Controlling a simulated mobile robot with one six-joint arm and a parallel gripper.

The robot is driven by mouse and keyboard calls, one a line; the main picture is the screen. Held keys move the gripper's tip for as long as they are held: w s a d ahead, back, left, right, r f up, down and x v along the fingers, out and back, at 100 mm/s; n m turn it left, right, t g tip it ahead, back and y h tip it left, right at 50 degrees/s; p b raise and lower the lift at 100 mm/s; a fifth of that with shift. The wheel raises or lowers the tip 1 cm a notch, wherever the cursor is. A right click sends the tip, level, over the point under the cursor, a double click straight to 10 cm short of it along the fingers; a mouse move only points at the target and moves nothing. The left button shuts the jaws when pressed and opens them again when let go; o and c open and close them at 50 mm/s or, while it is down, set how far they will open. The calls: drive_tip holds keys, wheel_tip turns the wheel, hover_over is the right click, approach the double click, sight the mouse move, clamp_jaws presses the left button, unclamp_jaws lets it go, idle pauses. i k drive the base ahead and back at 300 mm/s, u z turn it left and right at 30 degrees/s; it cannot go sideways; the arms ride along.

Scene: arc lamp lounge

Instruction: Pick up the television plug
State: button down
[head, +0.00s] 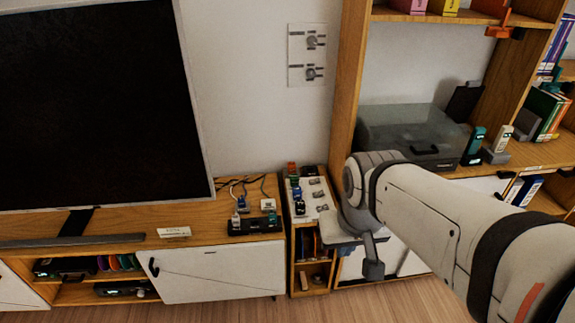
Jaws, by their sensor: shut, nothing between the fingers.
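A black power strip (255,225) lies on the right end of the wooden television cabinet (120,222). A blue plug (241,204) and a white plug (267,205) are at the strip, with dark cables behind them. I cannot tell which plug belongs to the television (95,100), or whether each is seated in the strip. My gripper (373,270) is the dark grey end hanging below my wrist, right of the strip and apart from it. It is shut and holds nothing. Its fingertips are small in the head view.
A narrow unit (308,215) with several small coloured pieces on top stands between cabinet and bookcase (345,90). A small sign (174,232) and a soundbar (70,240) sit on the cabinet. A lidded machine (410,135) is on the bookcase shelf. The floor ahead is clear.

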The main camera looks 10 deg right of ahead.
sight(300, 206)
drive_tip(key=i, duration=1.05)
drive_tip(key=u, duration=0.05)
